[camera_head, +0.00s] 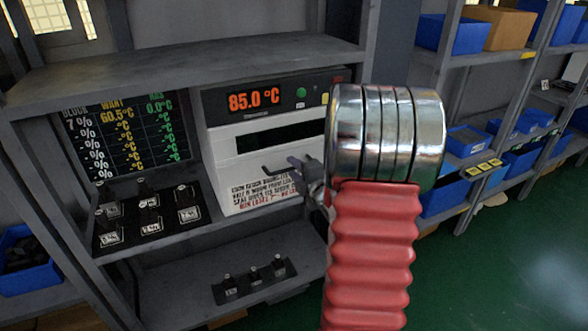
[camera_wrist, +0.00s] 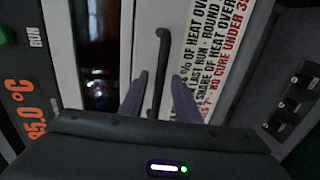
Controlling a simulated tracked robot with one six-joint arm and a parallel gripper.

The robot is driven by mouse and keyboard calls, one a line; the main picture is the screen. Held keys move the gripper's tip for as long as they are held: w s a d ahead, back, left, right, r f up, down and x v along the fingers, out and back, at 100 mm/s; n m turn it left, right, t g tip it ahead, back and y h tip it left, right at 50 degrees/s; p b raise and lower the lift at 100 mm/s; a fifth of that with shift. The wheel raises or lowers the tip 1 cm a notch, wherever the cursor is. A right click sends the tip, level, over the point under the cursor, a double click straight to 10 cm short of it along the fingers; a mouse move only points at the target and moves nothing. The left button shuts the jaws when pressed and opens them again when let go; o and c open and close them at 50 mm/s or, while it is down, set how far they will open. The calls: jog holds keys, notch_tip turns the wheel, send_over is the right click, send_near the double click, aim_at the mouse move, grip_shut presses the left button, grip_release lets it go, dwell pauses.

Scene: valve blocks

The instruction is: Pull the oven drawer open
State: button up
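The oven (camera_head: 285,90) sits on a grey shelf, its orange display reading 85.0 °C. Its white drawer front (camera_head: 235,172) has a dark window and printed text, and looks shut in the head view. The dark bar handle (camera_head: 272,169) sticks out from the front. My gripper (camera_head: 293,166) is at the handle's right end, its lower part hidden by my arm. In the wrist view, my gripper's two fingers (camera_wrist: 160,77) are apart. The handle (camera_wrist: 162,45) runs between them, with visible gaps on both sides, so the fingers do not look closed on it.
A board with several black blocks (camera_head: 150,212) lies left of the oven, below a readout screen (camera_head: 125,135). A smaller rack of blocks (camera_head: 253,279) is on the lower shelf. Blue bins (camera_head: 450,34) fill shelves at right. Green floor (camera_head: 510,250) is open at lower right.

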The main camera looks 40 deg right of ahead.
jog(key=shift+w+d, duration=0.1)
jog(key=shift+w, duration=0.2)
jog(key=shift+c, duration=0.2)
jog(key=shift+f, duration=0.1)
grip_shut()
